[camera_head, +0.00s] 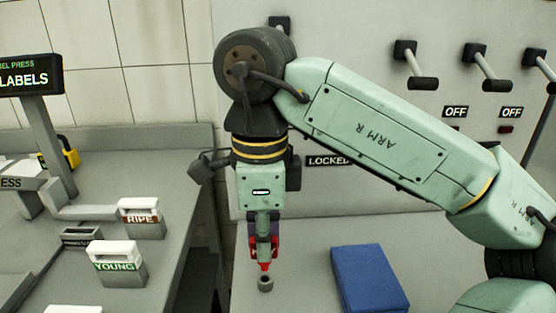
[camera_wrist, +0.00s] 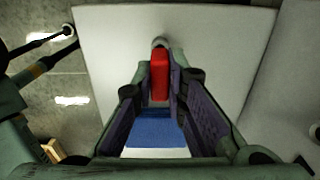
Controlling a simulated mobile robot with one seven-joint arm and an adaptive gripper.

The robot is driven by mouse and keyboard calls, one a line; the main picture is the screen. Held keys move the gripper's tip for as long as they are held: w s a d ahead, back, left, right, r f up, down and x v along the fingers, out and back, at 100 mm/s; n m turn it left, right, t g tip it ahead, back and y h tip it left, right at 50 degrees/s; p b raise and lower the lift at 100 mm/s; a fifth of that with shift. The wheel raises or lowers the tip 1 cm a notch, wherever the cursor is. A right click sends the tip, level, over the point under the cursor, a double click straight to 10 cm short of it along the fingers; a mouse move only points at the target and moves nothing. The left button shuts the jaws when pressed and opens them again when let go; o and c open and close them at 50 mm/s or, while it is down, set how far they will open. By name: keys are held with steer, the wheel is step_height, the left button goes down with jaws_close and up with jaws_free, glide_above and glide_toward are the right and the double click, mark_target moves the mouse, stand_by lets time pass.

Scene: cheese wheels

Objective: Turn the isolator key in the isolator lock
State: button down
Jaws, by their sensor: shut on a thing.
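My gripper (camera_head: 264,250) points straight down above the grey counter and is shut on the red isolator key (camera_head: 264,267). In the wrist view the red key (camera_wrist: 160,76) stands between my two fingers (camera_wrist: 160,95). Directly below the key is a small dark round socket, the isolator lock (camera_head: 265,284); part of it also shows just beyond the key in the wrist view (camera_wrist: 160,42). The key's lower end is at or just above the lock's top; I cannot tell whether it is inside. My fingers hide part of the key.
A blue block (camera_head: 369,279) lies on the counter right of the lock. Behind is a panel with several levers and a LOCKED label (camera_head: 327,161). At left, a bench holds RIPE (camera_head: 141,219) and YOUNG (camera_head: 115,266) stamps. A dark gap separates bench and counter.

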steer(key=shift+r, duration=0.3)
steer(key=shift+r+p, duration=1.35)
steer(key=shift+r, duration=0.2)
steer(key=shift+f, duration=0.2)
